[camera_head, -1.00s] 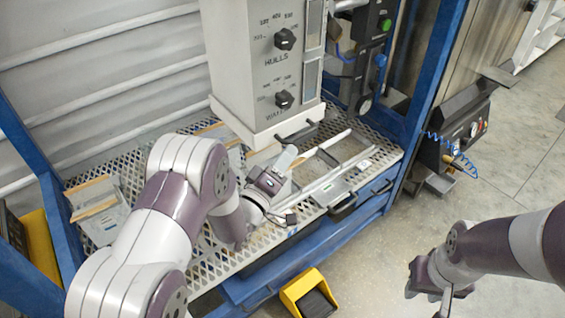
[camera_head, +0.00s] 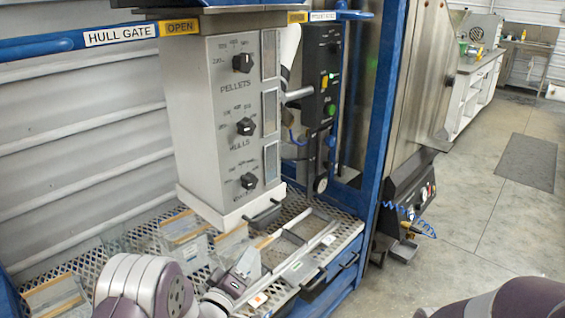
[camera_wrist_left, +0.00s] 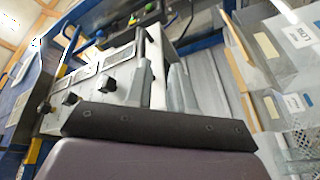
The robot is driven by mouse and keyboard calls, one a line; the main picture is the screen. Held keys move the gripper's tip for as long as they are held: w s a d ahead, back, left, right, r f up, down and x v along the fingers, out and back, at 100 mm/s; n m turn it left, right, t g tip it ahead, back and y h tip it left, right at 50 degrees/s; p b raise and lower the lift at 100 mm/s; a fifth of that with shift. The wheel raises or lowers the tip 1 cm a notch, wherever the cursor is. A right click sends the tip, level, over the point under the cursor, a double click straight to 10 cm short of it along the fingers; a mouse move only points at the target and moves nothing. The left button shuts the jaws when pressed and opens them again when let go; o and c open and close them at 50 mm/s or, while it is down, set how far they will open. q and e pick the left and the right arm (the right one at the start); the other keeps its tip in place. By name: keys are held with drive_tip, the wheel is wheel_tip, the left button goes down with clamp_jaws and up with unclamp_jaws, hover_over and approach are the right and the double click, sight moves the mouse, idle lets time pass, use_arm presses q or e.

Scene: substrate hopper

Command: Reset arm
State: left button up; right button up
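My left gripper (camera_head: 249,265) is low in the head view, over the perforated deck and just in front of the lower edge of the hopper control box (camera_head: 215,130). In the left wrist view its two grey fingers (camera_wrist_left: 162,85) stand apart with a gap between them, and nothing is seen held. The box's knobs also show in the left wrist view (camera_wrist_left: 90,80). Of my right arm, only a purple link shows at the bottom right of the head view; its gripper is out of view.
The perforated deck (camera_head: 334,249) carries several clear trays, such as one at the left (camera_head: 55,297). A blue rail labelled HULL GATE and OPEN (camera_head: 180,28) crosses the top. A blue post (camera_head: 385,120) stands at the right, with open floor (camera_head: 480,240) beyond it.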

use_arm(q)
drive_tip(key=s+a+f+m+g+y, duration=0.1)
drive_tip(key=s+f+g+y, duration=0.15)
drive_tip(key=f, duration=0.25)
drive_tip(key=s+a+f+m+g+y, duration=0.1)
drive_tip(key=a+f+m+g, duration=0.1)
drive_tip(key=f+g, duration=0.25)
drive_tip(key=s+a+f+m+g+y, duration=0.25)
drive_tip(key=s+g, duration=0.55)
drive_tip(key=s, duration=0.5)
drive_tip(key=s+r+m+g, duration=0.25)
drive_tip(key=s+r, duration=0.25)
drive_tip(key=s, duration=0.4)
wheel_tip(320, 180, up, 21)
drive_tip(key=w+p, duration=0.1)
drive_tip(key=p, duration=1.7)
drive_tip(key=shift+d+f+n, duration=0.2)
drive_tip(key=shift+n, duration=0.2)
drive_tip(key=shift+t, duration=0.25)
